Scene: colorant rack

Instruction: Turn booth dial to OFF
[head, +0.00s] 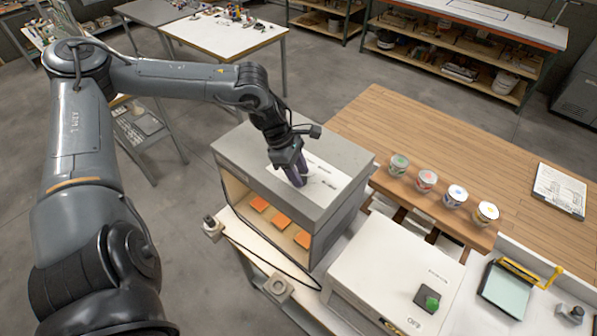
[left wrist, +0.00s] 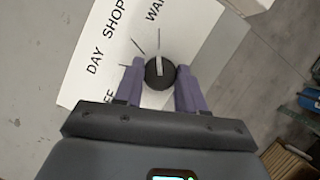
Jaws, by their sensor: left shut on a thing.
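The booth (head: 230,160) is a grey box with an open, lit front and several orange squares inside. A white label plate (head: 325,180) lies on its top. In the left wrist view the black round dial (left wrist: 160,72) sits on the plate, with a light pointer bar. The bar points up in the picture, slightly left. The words DAY, SHOP and part of WA show around it, and OFF is partly hidden by my gripper. My left gripper (left wrist: 160,75) has its purple fingers on both sides of the dial, shut on it. In the head view my left gripper (head: 297,172) covers the dial. My right gripper is not in view.
Several small colorant cans (head: 427,180) stand on the wooden counter (head: 470,160) right of the booth. A white box (head: 385,270) with a green button (head: 432,303) stands in front.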

